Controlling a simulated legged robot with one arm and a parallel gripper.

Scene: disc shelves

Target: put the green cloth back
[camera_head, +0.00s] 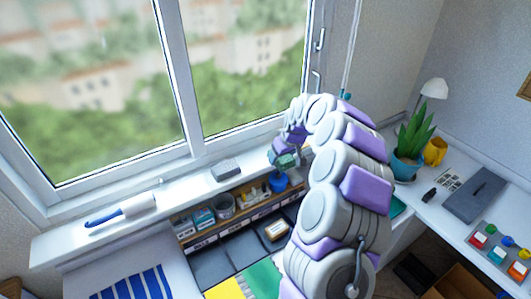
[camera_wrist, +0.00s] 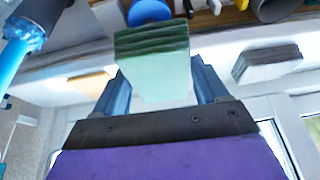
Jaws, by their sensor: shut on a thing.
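The green cloth (camera_wrist: 155,65) is a folded, layered block held between the two blue fingers of my gripper (camera_wrist: 160,85) in the wrist view. In the head view my gripper (camera_head: 284,152) and the green cloth (camera_head: 287,161) are small, beyond my arm's far end, near the window sill and above the shelf's right part. My arm hides part of this area. A grey folded stack (camera_head: 225,170) lies on the sill left of my gripper; it also shows in the wrist view (camera_wrist: 267,62), apart from the held cloth.
A low shelf (camera_head: 245,217) with several small containers runs below the sill. A blue-handled tool (camera_head: 103,217) lies on the sill at left. A potted plant (camera_head: 408,150) stands on the right desk.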

